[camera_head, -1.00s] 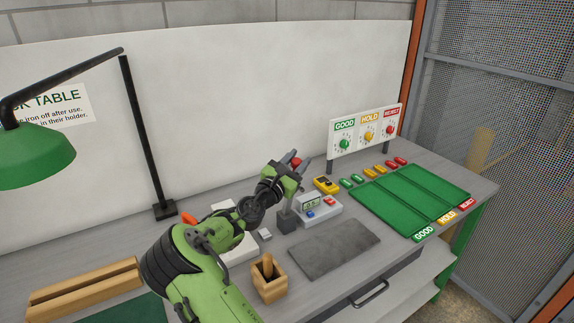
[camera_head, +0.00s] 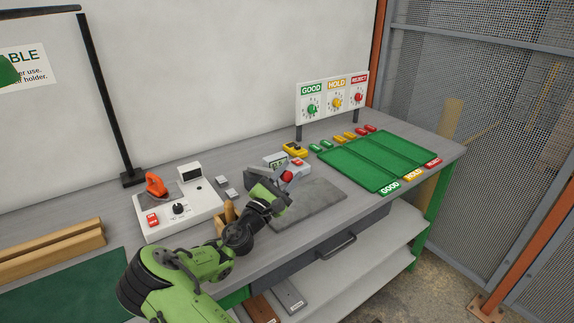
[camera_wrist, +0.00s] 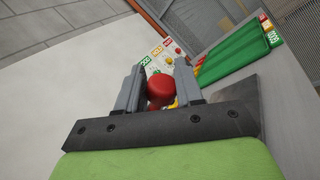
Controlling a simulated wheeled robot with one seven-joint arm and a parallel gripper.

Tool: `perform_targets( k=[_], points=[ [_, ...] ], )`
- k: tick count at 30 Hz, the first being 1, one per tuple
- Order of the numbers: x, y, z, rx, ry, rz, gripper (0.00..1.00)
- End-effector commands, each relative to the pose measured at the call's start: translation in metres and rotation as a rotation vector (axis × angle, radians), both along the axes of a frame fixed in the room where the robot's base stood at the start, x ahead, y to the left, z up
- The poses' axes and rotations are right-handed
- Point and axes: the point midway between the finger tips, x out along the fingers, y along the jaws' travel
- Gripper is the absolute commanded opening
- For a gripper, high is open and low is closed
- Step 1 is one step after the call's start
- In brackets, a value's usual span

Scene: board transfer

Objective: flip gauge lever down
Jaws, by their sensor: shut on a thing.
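The gauge (camera_head: 273,160) is a small grey-white box with a display and a red button, standing on the bench behind my gripper and partly hidden by it. Its lever has a red ball knob (camera_head: 286,177), which sits low in front of the box. My gripper (camera_head: 284,175) is shut on this red knob. In the wrist view the knob (camera_wrist: 160,88) is between the two grey fingers. The lever's rod is hidden by the gripper.
A dark grey slab (camera_head: 318,200) lies right of my gripper. Green sorting trays (camera_head: 345,168) are further right, below the GOOD/HOLD/REJECT counter panel (camera_head: 332,100).

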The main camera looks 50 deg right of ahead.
Motion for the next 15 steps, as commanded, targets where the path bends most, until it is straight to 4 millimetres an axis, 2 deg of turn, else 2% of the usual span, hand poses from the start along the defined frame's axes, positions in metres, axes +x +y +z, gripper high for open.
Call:
perform_targets(
  k=[1, 6, 15],
  points=[
    [-0.003, 0.0, -0.008, -0.001, 0.003, -0.003, 0.0],
    [-0.008, 0.002, -0.023, -0.003, 0.001, -0.004, 0.0],
    [-0.013, 0.002, -0.034, -0.002, 0.001, -0.006, 0.0]
  ],
)
